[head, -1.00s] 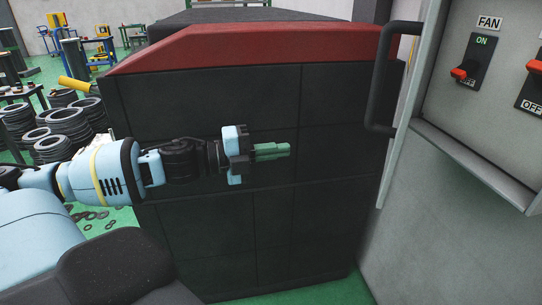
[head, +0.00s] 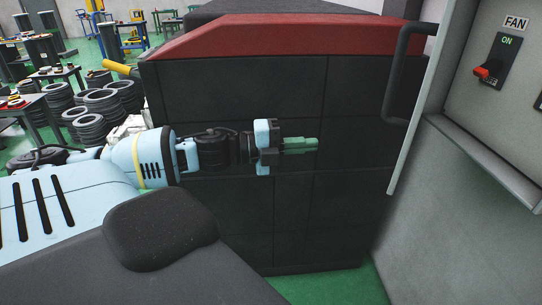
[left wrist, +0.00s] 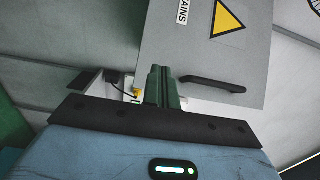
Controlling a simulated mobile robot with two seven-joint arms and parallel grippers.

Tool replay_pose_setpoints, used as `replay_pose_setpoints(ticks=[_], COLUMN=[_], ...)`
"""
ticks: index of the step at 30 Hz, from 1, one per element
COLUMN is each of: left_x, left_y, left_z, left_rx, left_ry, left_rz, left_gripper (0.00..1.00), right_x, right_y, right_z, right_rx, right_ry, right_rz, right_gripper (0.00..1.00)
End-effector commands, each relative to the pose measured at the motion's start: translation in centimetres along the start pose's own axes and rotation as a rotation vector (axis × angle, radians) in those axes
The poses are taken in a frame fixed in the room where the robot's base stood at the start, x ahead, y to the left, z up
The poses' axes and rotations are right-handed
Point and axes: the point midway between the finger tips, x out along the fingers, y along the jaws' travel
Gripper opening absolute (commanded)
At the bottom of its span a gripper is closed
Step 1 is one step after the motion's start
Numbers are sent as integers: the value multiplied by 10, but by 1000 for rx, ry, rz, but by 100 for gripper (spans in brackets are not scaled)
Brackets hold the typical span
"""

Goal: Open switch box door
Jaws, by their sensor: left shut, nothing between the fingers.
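The grey switch box (head: 470,150) is at the right edge of the head view. Its door (head: 417,120) stands swung open, seen nearly edge-on, with a black bar handle (head: 391,85) on its outer face. In the left wrist view the door's face (left wrist: 190,60) shows a yellow warning triangle and the black handle (left wrist: 212,83). My left gripper (head: 300,145) is shut and empty, its green fingers pointing right. In the head view it is left of and below the handle, apart from it. My right gripper is not in view.
Inside the box is a FAN switch with a red lever (head: 482,72). A large dark cabinet with a red top edge (head: 270,38) stands behind my left arm. Stacked black rings (head: 95,125) and tables are at the back left. Green floor shows at the bottom.

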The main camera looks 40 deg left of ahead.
Motion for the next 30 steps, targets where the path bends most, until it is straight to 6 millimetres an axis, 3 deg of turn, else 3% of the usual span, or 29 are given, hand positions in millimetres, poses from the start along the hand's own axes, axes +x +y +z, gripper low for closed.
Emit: replay_pose_setpoints(ticks=[30], left_x=[-50], left_y=[2], left_z=[-31], left_rx=[-5], left_ry=[2], left_rz=[0], left_gripper=[0], right_x=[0], right_y=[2], right_z=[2], right_rx=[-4], right_ry=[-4], right_rz=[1], right_gripper=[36])
